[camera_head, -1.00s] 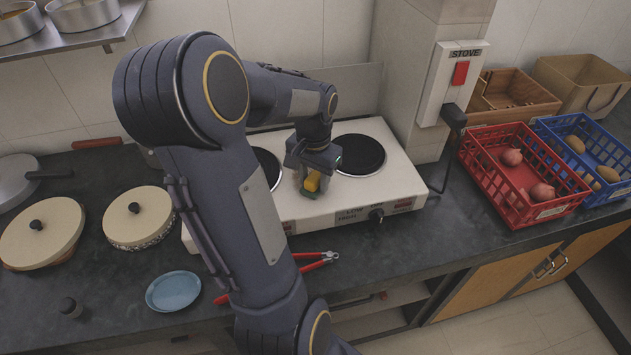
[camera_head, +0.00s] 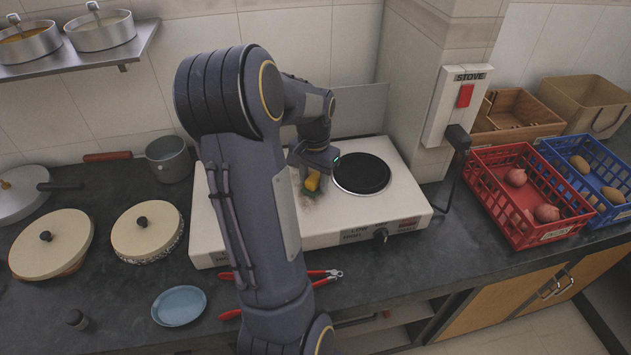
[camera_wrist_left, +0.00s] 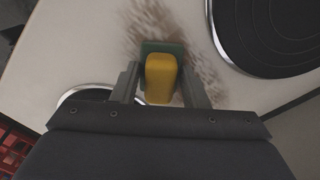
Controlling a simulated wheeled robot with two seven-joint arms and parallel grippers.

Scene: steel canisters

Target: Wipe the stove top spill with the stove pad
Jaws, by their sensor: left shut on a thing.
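My left gripper (camera_head: 312,183) is shut on the stove pad, which has a yellow grip (camera_head: 313,181) and a green base. In the left wrist view the yellow grip (camera_wrist_left: 160,78) stands between the two fingers and the green base (camera_wrist_left: 162,47) shows beyond it. The pad is at the white stove top (camera_head: 350,225), between the two burners. The brown, smeared spill (camera_wrist_left: 150,25) shows around the pad in the left wrist view; a faint part (camera_head: 306,201) shows in the head view. Whether the pad touches the surface is hard to tell. My right gripper is not in view.
A black burner (camera_head: 361,174) lies right of the gripper. The wall pillar with the stove switch (camera_head: 458,105) and the red basket (camera_head: 525,195) are further right. Red-handled pliers (camera_head: 322,277) and a blue plate (camera_head: 179,306) lie in front. My arm hides the stove's left part.

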